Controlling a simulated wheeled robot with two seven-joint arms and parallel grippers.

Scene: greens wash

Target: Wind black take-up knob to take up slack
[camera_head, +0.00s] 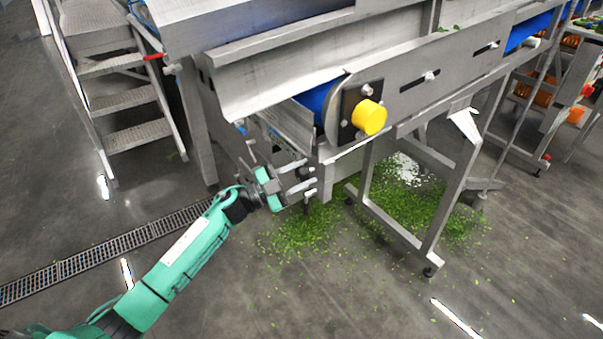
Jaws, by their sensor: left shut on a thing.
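My left gripper (308,181) is at the lower left end of the steel conveyor frame (258,93), below and left of the yellow roller cap (369,117). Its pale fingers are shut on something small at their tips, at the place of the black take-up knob. The knob is too small and too covered by the fingers to make out clearly. The blue belt (317,97) curves round the end roller just above. My right gripper is not in view.
Green leaf scraps (300,228) lie on the grey floor under the conveyor. A steel stand (401,232) is right of the gripper. Metal steps (125,101) stand at upper left, and a drain grate (105,251) crosses the floor. The front floor is mostly clear.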

